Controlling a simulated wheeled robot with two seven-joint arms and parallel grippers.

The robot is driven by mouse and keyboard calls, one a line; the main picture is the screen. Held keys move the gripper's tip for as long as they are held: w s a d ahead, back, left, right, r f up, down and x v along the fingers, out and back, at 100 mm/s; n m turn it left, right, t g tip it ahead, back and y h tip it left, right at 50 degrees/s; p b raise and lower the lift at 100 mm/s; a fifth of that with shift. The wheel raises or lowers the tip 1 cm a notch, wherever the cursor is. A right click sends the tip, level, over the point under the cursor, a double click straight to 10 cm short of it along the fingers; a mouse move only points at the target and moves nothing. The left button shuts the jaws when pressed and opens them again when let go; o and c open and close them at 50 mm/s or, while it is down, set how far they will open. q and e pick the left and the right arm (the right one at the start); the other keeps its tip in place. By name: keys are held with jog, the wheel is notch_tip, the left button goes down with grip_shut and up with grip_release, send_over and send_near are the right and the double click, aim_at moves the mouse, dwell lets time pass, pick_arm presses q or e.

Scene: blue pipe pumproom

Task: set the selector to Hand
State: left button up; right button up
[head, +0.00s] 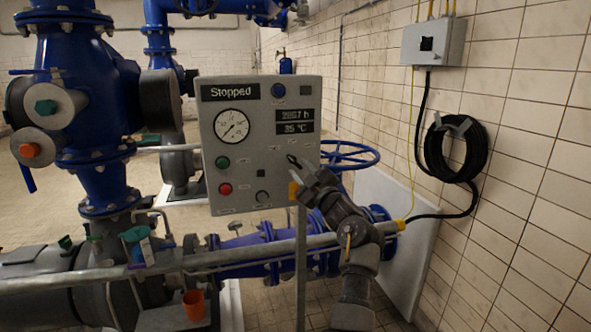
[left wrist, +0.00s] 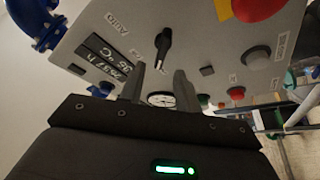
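The grey control panel (head: 262,95) stands in the middle of the head view, its display reading "Stopped". In the left wrist view the panel (left wrist: 205,45) appears turned over, and the black selector knob (left wrist: 162,48) stands out from it, with an AUTO label to its left. I cannot read a Hand label or be sure which way the knob points. My left gripper (head: 298,166) is in front of the panel's right side and hides part of it. In the left wrist view the gripper (left wrist: 160,82) has its fingers apart and empty, just short of the knob. My right gripper is not in view.
A red mushroom button (left wrist: 258,6) on yellow lies close to the selector. A gauge (head: 231,126), green button (head: 222,162) and red button (head: 225,188) are on the panel. A horizontal pipe (head: 215,258) runs below it. A tiled wall (head: 510,150) bounds the right.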

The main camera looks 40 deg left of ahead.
pick_arm(q)
jog(key=shift+b+v, duration=0.3)
jog(key=shift+v, duration=1.1)
